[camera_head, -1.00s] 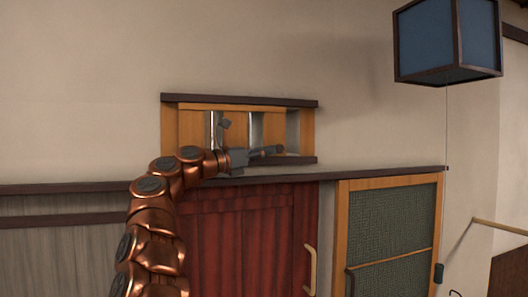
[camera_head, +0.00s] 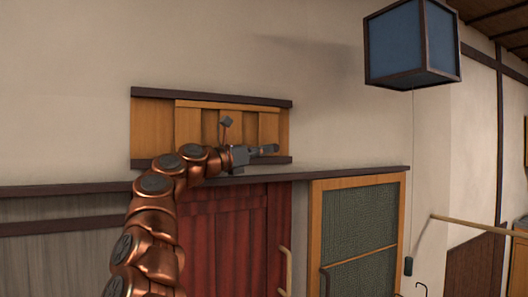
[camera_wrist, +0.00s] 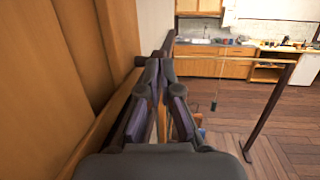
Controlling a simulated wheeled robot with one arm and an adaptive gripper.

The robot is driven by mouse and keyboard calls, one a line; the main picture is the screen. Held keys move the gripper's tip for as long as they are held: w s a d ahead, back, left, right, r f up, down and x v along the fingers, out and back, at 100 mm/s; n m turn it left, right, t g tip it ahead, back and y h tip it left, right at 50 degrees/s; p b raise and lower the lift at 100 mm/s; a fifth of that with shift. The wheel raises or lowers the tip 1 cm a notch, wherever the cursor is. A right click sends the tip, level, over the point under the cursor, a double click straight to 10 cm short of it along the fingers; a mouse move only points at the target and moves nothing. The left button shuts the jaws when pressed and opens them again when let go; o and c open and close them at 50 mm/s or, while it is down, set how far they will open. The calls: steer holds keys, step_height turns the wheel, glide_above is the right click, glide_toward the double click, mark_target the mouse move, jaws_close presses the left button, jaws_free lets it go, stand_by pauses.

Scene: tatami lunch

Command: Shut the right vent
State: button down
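One vent shows in the head view, a wide wooden panel of vertical slats (camera_head: 190,125) between dark top and bottom rails, set in the wall. Its slats now cover the opening, with no bright gaps visible between them. My gripper (camera_head: 268,149) is in front of the vent's lower right part, its fingers pointing right. In the wrist view, the fingers (camera_wrist: 160,68) meet at the tips with nothing seen between them, and the wooden slats (camera_wrist: 95,50) stand close on the left. I cannot tell whether my gripper touches the vent.
Below the vent are a dark ledge (camera_head: 350,171), a red sliding door (camera_head: 235,240) and a wood-framed green panel (camera_head: 362,225). A blue lantern (camera_head: 411,45) hangs at upper right. The wrist view shows open wooden floor (camera_wrist: 220,135) and a kitchen counter (camera_wrist: 215,65).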

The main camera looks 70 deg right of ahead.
steer(key=shift+s, duration=0.15)
steer(key=b+v, duration=0.6)
steer(key=v, duration=0.8)
steer(key=shift+w+b, duration=0.2)
steer(key=shift+b, duration=0.1)
steer(key=shift+s, duration=0.15)
